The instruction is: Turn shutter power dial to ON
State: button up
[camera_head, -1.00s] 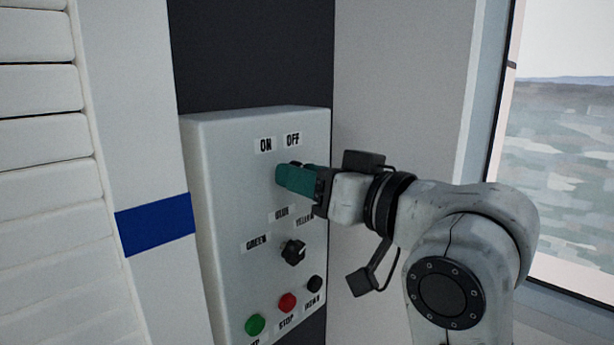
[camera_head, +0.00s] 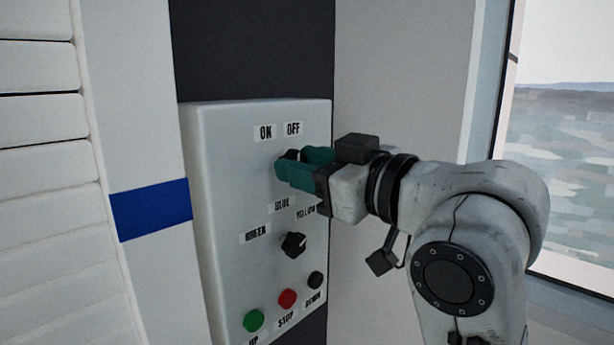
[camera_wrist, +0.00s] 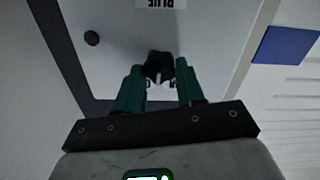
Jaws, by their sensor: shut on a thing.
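The shutter power dial (camera_wrist: 158,66) is a black knob on the control box, below the ON label (camera_head: 265,132) and the OFF label (camera_head: 293,129). My gripper (camera_head: 290,168) has green fingers and is at the dial. In the wrist view, the fingers of my gripper (camera_wrist: 158,85) stand one on each side of the dial and are shut on it. In the head view the fingers hide most of the dial, and only a small dark part of it (camera_head: 291,155) shows between them. The exact way the dial points cannot be told.
The pale control box (camera_head: 225,180) also bears a black selector dial (camera_head: 294,245) with BLUE, GREEN and YELLOW labels. Below it are a green button (camera_head: 254,320), a red button (camera_head: 287,299) and a black button (camera_head: 315,280). A white slatted shutter (camera_head: 45,200) stands at left.

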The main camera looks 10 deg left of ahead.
jog(key=shift+s+a+f+n+b, duration=0.1)
jog(key=shift+n+b, duration=1.95)
jog(key=shift+n, duration=1.55)
jog(key=o, duration=1)
jog(key=shift+o, duration=0.2)
jog(key=b+v, duration=0.2)
jog(key=v, duration=0.9)
